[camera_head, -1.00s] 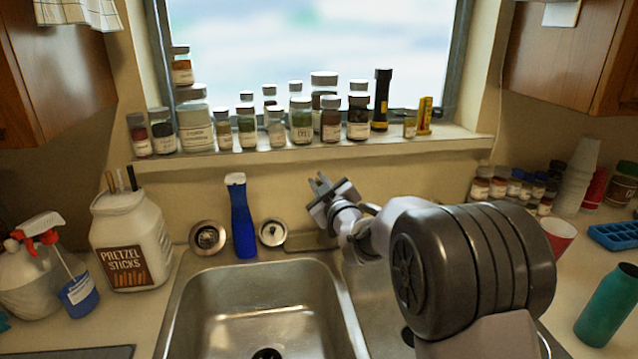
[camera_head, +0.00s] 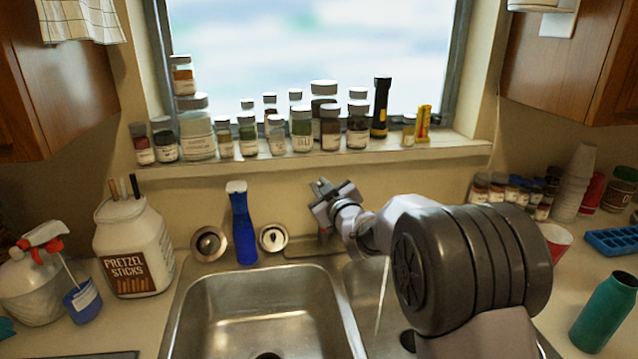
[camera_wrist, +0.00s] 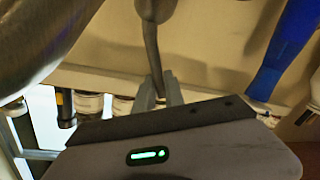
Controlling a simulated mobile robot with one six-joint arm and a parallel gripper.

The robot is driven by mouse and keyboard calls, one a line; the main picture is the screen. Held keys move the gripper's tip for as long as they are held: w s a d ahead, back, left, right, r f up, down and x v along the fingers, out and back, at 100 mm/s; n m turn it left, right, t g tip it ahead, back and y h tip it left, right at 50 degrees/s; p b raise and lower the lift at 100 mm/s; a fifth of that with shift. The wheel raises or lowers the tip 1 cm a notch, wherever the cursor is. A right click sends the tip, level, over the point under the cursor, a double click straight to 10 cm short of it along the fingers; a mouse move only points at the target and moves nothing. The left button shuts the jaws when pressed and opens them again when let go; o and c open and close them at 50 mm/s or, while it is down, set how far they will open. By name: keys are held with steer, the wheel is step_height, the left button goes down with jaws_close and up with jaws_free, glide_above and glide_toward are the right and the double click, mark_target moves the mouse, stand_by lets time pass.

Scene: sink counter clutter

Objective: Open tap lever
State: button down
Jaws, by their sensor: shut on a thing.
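The tap lever (camera_wrist: 153,55) is a thin grey metal bar in the wrist view, running down from the tap body. My gripper (camera_wrist: 159,92) is shut on the lower end of this lever, one finger on each side. In the head view my gripper (camera_head: 321,188) is raised behind the sink, near the back wall. The tap's spout and body are mostly hidden behind my arm there. A thin pale stream of water (camera_head: 382,295) falls into the right basin.
The left basin (camera_head: 265,310) is empty. A blue bottle (camera_head: 243,228) stands behind it, left of my gripper. A pretzel jar (camera_head: 133,250) is further left. Spice jars and a black flashlight (camera_head: 381,108) line the sill. A teal bottle (camera_head: 604,310) stands at right.

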steer(key=r+p, duration=0.1)
steer(key=p, duration=0.1)
steer(key=w+r+m+g+p, duration=0.1)
steer(key=p, duration=0.2)
steer(key=shift+w+d, duration=0.2)
steer(key=shift+d, duration=0.2)
steer(key=shift+w+d+m+g+p, duration=0.15)
steer(key=shift+m+g+p, duration=0.3)
steer(key=shift+p, duration=0.55)
steer(key=shift+w+f+g+p, duration=0.25)
steer(key=shift+w+p, duration=0.05)
steer(key=shift+p, duration=0.55)
steer(key=shift+f, duration=0.25)
steer(key=c, duration=1.4)
jaws_free()
steer(key=shift+d, duration=0.1)
steer(key=p+v, duration=0.1)
steer(key=v, duration=1.6)
steer(key=shift+s, duration=0.2)
